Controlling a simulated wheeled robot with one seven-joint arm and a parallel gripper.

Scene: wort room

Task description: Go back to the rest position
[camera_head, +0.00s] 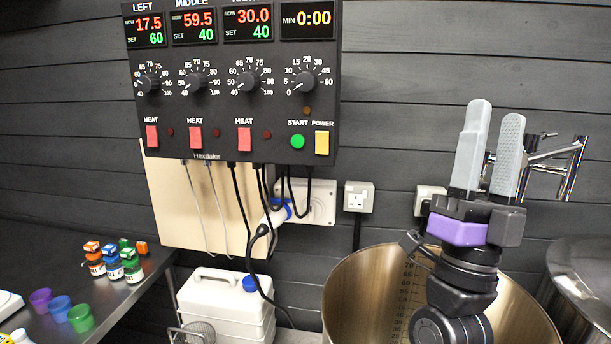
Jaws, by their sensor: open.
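My gripper (488,150) is at the right of the view, pointing up, with its two grey fingers apart and nothing between them. It stands in front of the dark panelled wall and above the large steel pot (365,290). My wrist and arm hide part of the pot's opening. The gripper is to the right of the control panel (235,80) and apart from it in the picture.
A white canister (215,305) with a blue cap stands left of the pot. Several small bottles (113,262) and coloured cups (60,308) are on the dark table at left. Cables hang below the panel. A second steel vessel (585,285) is at far right.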

